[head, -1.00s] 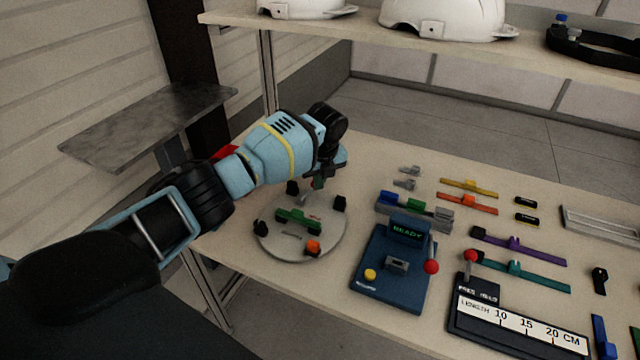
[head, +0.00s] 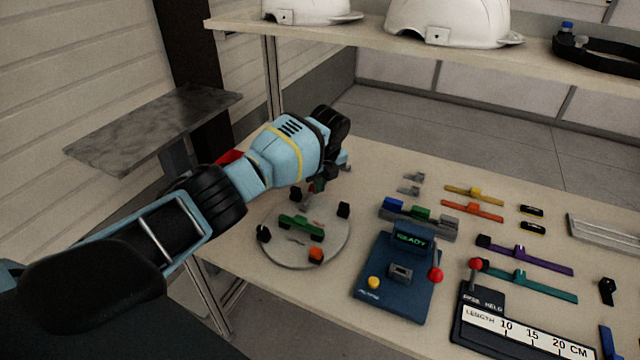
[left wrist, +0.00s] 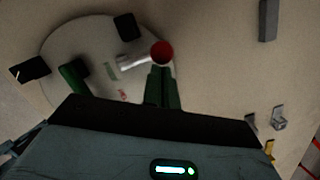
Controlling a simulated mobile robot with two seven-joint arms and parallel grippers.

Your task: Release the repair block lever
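A lever with a silver shaft and a red ball knob (left wrist: 162,52) shows in the left wrist view at the right side of a round grey plate. The round plate (head: 275,255) stands on the table in the head view and carries dark blocks, a green block (head: 300,226) and an orange piece (head: 316,254). My left gripper (head: 318,188) hangs over the plate's far edge. In the left wrist view its green fingers (left wrist: 162,78) are close together, their tips at the red knob. Whether they pinch it is unclear. My right gripper is out of view.
A blue station (head: 395,285) with a READY display and a red-knobbed lever stands right of the plate. A black length gauge (head: 510,335) with another red knob is at the front. Coloured strips lie farther right. White helmet shells (head: 445,20) sit on the shelf above.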

